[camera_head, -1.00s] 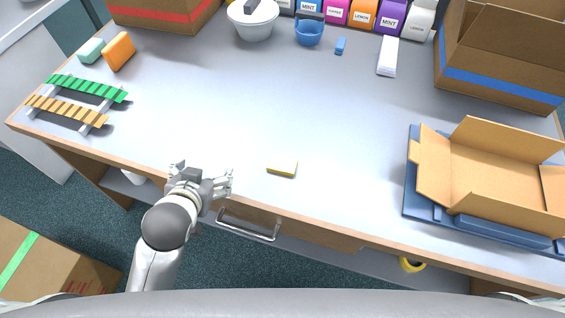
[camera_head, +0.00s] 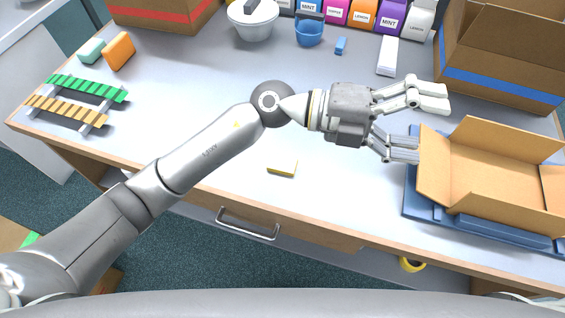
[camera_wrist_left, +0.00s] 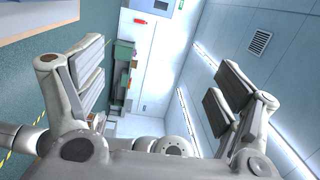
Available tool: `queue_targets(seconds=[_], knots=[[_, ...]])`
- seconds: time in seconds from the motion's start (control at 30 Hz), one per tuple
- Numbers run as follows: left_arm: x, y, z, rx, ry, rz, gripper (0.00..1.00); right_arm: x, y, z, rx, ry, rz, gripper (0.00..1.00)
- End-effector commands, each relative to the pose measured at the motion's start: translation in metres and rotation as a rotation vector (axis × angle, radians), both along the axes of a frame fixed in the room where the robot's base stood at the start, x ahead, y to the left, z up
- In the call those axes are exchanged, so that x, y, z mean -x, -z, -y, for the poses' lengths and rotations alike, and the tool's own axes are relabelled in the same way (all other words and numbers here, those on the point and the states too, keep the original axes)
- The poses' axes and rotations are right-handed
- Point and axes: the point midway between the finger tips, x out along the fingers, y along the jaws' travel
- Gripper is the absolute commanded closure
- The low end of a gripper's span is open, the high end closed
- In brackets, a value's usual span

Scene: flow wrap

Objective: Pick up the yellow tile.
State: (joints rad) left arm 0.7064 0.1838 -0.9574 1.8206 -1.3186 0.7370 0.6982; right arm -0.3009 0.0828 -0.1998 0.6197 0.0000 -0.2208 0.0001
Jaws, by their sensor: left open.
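The yellow tile (camera_head: 282,168) lies flat on the grey table near its front edge, in the middle of the head view. My left gripper (camera_head: 418,122) is open and empty, held above the table to the right of the tile, pointing right. Its fingertips are in front of the open cardboard box's left side in the head view. My right gripper is not in view.
An open cardboard box (camera_head: 492,172) sits on a blue base (camera_head: 412,203) at the right. Green and orange slatted racks (camera_head: 85,88) stand at the left. A white pot (camera_head: 254,27), blue cup (camera_head: 309,36) and a cardboard box (camera_head: 505,62) are at the back.

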Motion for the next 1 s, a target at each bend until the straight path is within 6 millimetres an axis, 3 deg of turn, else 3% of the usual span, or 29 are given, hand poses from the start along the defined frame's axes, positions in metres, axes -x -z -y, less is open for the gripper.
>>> queue_targets(seconds=[0.07, 0.17, 0.23, 0.33, 0.5, 0.6, 0.73, 1.0], knots=[[0.003, 0.039, -0.001, -0.209, 0.083, 0.107, 0.12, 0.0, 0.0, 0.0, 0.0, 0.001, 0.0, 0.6], [-0.007, 0.092, -0.02, -0.5, 0.156, 0.218, 0.12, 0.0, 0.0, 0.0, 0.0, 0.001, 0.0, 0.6], [-0.023, 0.123, -0.043, -0.712, 0.181, 0.284, 0.12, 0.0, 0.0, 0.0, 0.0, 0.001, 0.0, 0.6], [-0.054, 0.152, -0.086, -1.0, 0.177, 0.35, 0.12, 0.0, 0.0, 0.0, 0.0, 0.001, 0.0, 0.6], [-0.102, 0.164, -0.154, -1.368, 0.116, 0.406, 0.12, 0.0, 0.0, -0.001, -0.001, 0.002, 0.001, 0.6], [-0.118, 0.162, -0.179, -1.49, 0.083, 0.416, 0.12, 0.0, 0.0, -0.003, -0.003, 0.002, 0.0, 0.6], [-0.125, 0.167, -0.192, -1.554, 0.065, 0.416, 0.12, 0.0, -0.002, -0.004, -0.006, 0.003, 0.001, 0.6], [-0.124, 0.207, -0.193, -1.556, 0.066, 0.416, 0.12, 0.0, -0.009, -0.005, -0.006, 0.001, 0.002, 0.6]])
